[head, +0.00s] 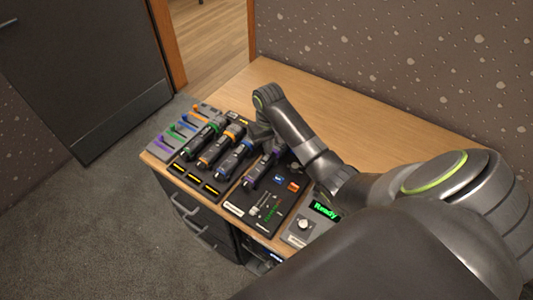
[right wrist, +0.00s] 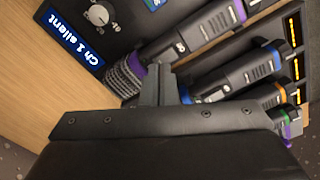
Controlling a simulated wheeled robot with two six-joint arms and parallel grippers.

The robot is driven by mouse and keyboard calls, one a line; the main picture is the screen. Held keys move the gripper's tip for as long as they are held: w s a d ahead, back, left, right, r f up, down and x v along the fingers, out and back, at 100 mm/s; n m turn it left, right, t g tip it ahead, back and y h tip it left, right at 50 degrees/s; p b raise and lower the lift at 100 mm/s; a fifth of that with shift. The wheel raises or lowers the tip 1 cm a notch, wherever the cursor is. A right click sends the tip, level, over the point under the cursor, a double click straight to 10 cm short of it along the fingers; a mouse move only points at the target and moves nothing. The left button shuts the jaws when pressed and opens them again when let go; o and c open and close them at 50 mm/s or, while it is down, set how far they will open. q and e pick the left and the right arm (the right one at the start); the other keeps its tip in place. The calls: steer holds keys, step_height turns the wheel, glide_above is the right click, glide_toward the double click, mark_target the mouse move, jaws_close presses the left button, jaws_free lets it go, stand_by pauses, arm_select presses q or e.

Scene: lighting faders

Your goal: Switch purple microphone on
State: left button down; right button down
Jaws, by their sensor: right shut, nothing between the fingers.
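The purple microphone (head: 257,172) lies on the dark panel on the desk, right of the blue microphone (head: 232,160). In the right wrist view the purple microphone (right wrist: 198,33) shows its purple ring, dark body and ribbed head. My right gripper (head: 263,133) is shut and empty, close to the head end of the purple microphone. In the right wrist view its closed fingers (right wrist: 160,85) point at the microphone's head end; I cannot tell whether they touch it. My arm partly hides the head end in the head view. My left gripper is not in view.
Orange (head: 208,153) and green (head: 194,142) microphones lie further left, beside a panel of coloured faders (head: 174,138). A box with a green "Ready" display (head: 324,210) stands right. A blue display reads "Ch 1 silent" (right wrist: 70,42). The desk's back (head: 350,125) is clear.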

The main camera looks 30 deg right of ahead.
steer(key=shift+s+f, duration=0.1)
steer(key=shift+f, duration=0.75)
stand_by(0.3)
steer(key=shift+r+p, duration=0.7)
steer(key=shift+p, duration=0.05)
step_height(320, 180, up, 6)
steer(key=p, duration=0.7)
steer(key=shift+f, duration=0.25)
